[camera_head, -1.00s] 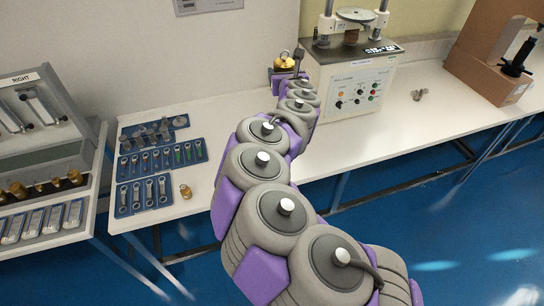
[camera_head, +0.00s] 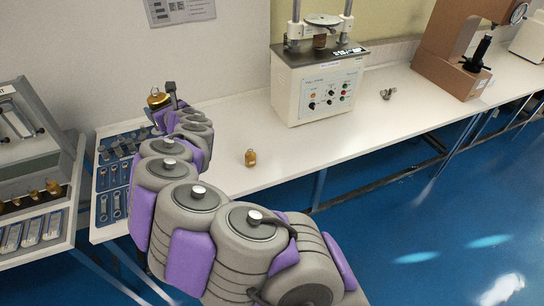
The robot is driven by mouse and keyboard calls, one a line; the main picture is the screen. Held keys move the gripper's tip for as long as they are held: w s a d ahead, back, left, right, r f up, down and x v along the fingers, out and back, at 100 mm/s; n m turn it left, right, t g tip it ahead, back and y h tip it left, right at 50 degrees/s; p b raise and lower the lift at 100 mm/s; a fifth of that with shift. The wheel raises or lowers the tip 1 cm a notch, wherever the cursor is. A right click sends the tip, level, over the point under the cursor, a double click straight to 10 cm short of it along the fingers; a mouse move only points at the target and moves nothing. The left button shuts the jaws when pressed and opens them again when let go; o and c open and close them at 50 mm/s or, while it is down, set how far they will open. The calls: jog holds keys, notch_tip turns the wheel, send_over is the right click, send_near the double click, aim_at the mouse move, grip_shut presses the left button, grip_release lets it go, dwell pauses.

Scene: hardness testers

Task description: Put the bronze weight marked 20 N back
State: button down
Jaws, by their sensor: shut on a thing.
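My gripper (camera_head: 164,101) is at the back left, near the wall and the far end of the blue trays. It is shut on a shiny bronze weight (camera_head: 157,98) with a ring on top and seems to hold it above the table. The marking on this weight is too small to read. A second bronze weight (camera_head: 250,159) stands upright on the white table, right of my arm and apart from it. Its marking cannot be read. Several brass-coloured weights (camera_head: 37,193) stand in a row on the grey rack at the left.
Blue trays (camera_head: 106,182) with metal parts lie on the left end of the table, partly hidden by my arm. A pull tester (camera_head: 312,88) stands at the back. Small metal parts (camera_head: 388,94) lie right of it.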

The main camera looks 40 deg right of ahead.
jog(key=d+f+n+y, duration=0.1)
jog(key=d+f, duration=0.5)
jog(key=d, duration=0.3)
jog(key=s+d+f+y, duration=0.1)
jog(key=d+f, duration=0.4)
jog(key=d, duration=0.4)
jog(key=d+f+n+y, duration=0.1)
jog(key=d+f, duration=0.5)
jog(key=d, duration=0.2)
jog(key=s+d+f+m+h+b, duration=0.1)
jog(key=s+d+f+h+b, duration=0.1)
jog(key=s+d+f, duration=1.55)
jog(key=x, duration=0.4)
jog(key=d+r+b+x, duration=0.1)
jog(key=x, duration=0.4)
jog(key=b+x, duration=0.1)
jog(key=x, duration=0.4)
jog(key=shift+w+d+r, duration=0.25)
jog(key=shift+d+r, duration=0.1)
jog(key=shift+r, duration=0.1)
jog(key=shift+w, duration=0.5)
notch_tip(320, 180, down, 4)
jog(key=shift+r+b, duration=0.25)
jog(key=shift+b, duration=0.6)
jog(key=shift+c, duration=1.9)
grip_release()
jog(key=shift+s+a, duration=0.1)
jog(key=shift+o, duration=1.4)
jog(key=shift+f, duration=0.1)
